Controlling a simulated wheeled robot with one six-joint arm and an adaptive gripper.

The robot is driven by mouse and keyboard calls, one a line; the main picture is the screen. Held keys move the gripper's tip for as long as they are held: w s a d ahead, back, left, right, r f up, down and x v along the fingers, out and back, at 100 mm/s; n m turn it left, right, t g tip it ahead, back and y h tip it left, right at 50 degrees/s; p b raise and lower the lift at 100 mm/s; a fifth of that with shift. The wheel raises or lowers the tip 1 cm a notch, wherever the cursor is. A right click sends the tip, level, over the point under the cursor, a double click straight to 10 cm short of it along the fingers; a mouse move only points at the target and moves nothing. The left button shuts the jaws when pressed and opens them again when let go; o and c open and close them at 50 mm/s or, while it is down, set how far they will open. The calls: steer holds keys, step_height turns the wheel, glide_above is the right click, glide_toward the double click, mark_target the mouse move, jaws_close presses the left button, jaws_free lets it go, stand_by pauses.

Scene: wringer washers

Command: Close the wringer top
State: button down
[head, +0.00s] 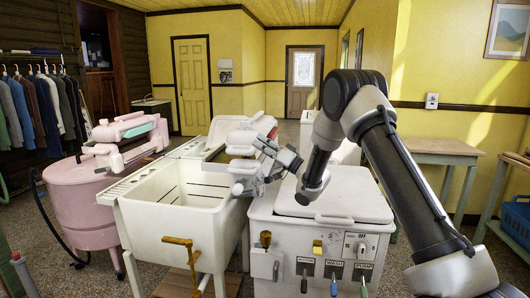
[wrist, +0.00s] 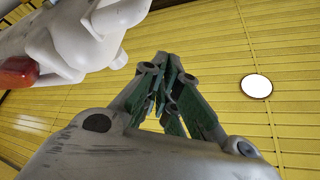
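The white wringer (head: 243,168) stands between the white rinse tub and the white washer in the head view. Its parts overlap with my gripper there, so I cannot tell clearly how far its top stands open. My gripper (head: 270,150) is beside the wringer, on its right. In the wrist view a pale wringer part (wrist: 75,40) with a red-orange piece fills the upper left, apart from the fingers. My gripper (wrist: 166,62) points upward with its fingertips together. Nothing shows between them.
The white washer (head: 335,190) has a flat lid and levers on its front. The deep rinse tub (head: 160,218) is left of it. A pink washer (head: 85,203) with its own wringer stands farther left. A wooden table (head: 440,147) is at the right. Yellow ceiling (wrist: 230,50) backs the wrist view.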

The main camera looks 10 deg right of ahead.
steer(key=s+d+f, duration=0.2)
steer(key=d+f, duration=0.3)
steer(key=d, duration=0.3)
steer(key=d+r+m+t+h, duration=0.2)
steer(key=d+r+h, duration=0.6)
steer(key=r+h, duration=0.35)
steer(key=s+d+r+m+g+h, duration=0.1)
steer(key=s+d+r+g+h, duration=0.15)
steer(key=s+d+h, duration=0.65)
steer(key=s+f+g, duration=0.2)
steer(key=s, duration=1.1)
steer(key=s+f+g+y, duration=0.1)
steer(key=s+f+g, duration=0.2)
steer(key=s, duration=1)
steer(key=s+f+g, duration=0.3)
steer(key=s, duration=1)
steer(key=shift+d+m+y, duration=0.2)
steer(key=shift+m+y, duration=0.1)
steer(key=shift+y, duration=0.05)
